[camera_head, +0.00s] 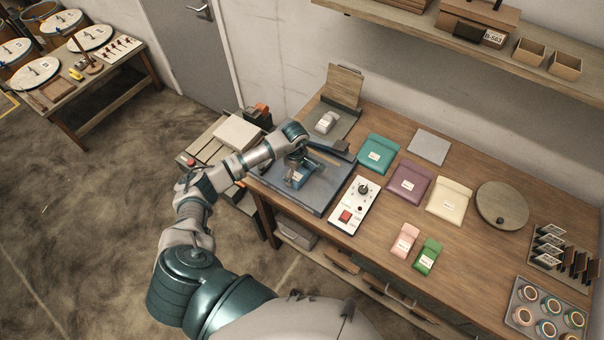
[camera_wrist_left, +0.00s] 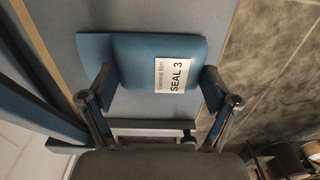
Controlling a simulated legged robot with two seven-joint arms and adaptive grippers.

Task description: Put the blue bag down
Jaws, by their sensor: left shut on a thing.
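The blue bag (camera_head: 298,175) is over the dark grey sealing plate (camera_head: 318,197) at the left end of the workbench. In the left wrist view the blue bag (camera_wrist_left: 130,60) carries a white label reading "SEAL 3". My left gripper (camera_head: 296,165) is shut on the bag; in the left wrist view its fingers (camera_wrist_left: 160,92) press on the bag's two sides. I cannot tell whether the bag touches the plate. My right gripper is not in view.
A control box (camera_head: 354,205) with a knob and red button stands right of the plate. Teal (camera_head: 378,154), purple (camera_head: 409,181), cream (camera_head: 449,201), pink (camera_head: 404,241) and green (camera_head: 428,256) bags lie farther right. A round wooden disc (camera_head: 502,205) lies beyond. Bare wood shows between them.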

